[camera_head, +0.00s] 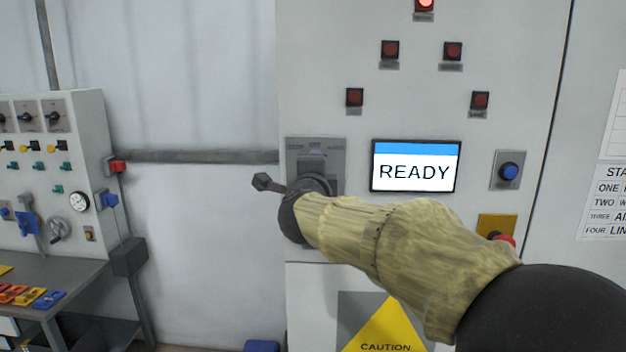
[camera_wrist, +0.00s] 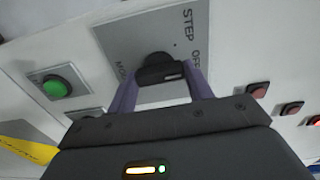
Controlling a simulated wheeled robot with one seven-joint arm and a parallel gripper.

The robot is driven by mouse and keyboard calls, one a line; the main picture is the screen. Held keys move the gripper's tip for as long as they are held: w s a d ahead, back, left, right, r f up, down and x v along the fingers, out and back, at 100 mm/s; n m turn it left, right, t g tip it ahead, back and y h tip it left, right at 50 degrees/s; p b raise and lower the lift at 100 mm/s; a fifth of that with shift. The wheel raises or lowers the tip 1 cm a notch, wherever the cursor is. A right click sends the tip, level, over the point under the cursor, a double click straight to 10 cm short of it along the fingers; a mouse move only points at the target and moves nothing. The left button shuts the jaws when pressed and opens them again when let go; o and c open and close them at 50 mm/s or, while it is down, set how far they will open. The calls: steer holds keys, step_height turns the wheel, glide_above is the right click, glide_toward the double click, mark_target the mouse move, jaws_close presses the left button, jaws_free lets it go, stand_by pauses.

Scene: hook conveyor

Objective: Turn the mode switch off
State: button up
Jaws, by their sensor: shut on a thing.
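The mode switch is a black knob (camera_wrist: 158,66) on a grey plate (camera_wrist: 120,40) with the words STEP, OFF and MODE, the last partly covered. In the head view its plate (camera_head: 336,150) is left of the READY screen, with OFF at its top. My gripper (camera_wrist: 163,82) is shut on the knob, with one purple finger on each side of it. A short white mark on the knob's bar is toward the OFF side in the wrist view; I cannot tell its exact setting. In the head view my gripper (camera_head: 313,184) covers the plate's lower part.
The READY screen (camera_head: 415,166) and a blue button (camera_head: 508,170) are right of the switch. Several red lamps are above. A red button (camera_head: 503,239) is low right. A green button (camera_wrist: 57,88) shows in the wrist view. A workbench (camera_head: 65,272) stands far left.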

steer(key=shift+a, duration=0.1)
stand_by(0.3)
steer(key=o, duration=1)
steer(key=shift+a+f, duration=0.1)
steer(key=s+b, duration=0.3)
steer(key=s, duration=1.4)
steer(key=shift+s+a, duration=0.15)
steer(key=shift+a, duration=0.05)
